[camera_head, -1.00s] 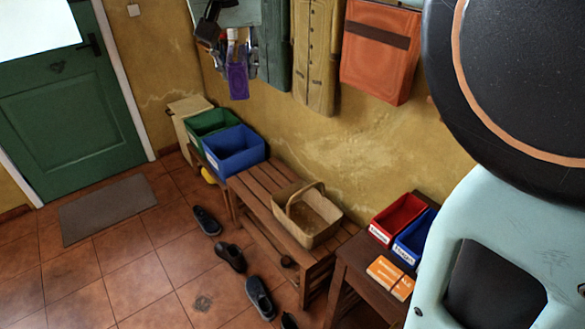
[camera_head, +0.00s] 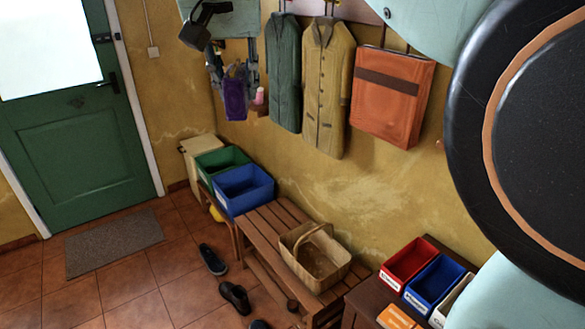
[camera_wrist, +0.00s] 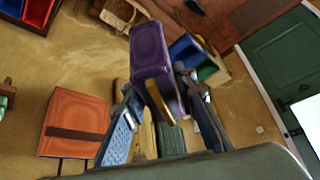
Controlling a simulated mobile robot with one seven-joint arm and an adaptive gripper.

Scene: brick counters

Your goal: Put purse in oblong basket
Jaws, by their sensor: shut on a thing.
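The purple purse (camera_head: 235,98) hangs from my gripper (camera_head: 236,72) in front of the yellow wall, left of the coats. In the wrist view the purse (camera_wrist: 150,50) is between the two fingers of my gripper (camera_wrist: 157,88), which is shut on it, with a tan strap-like part near the fingers. The oblong basket (camera_head: 330,279) is light woven wicker with an arched handle. It stands on the slatted wooden bench, well below and to the right of the purse, and looks empty. It also shows near the top of the wrist view (camera_wrist: 120,14).
A blue bin (camera_head: 243,190) and a green bin (camera_head: 220,158) stand left of the basket. Red and blue boxes (camera_head: 408,262) stand on a dark table to its right. Coats (camera_head: 325,90) and an orange bag (camera_head: 392,98) hang above. Shoes (camera_head: 235,297) lie on the floor.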

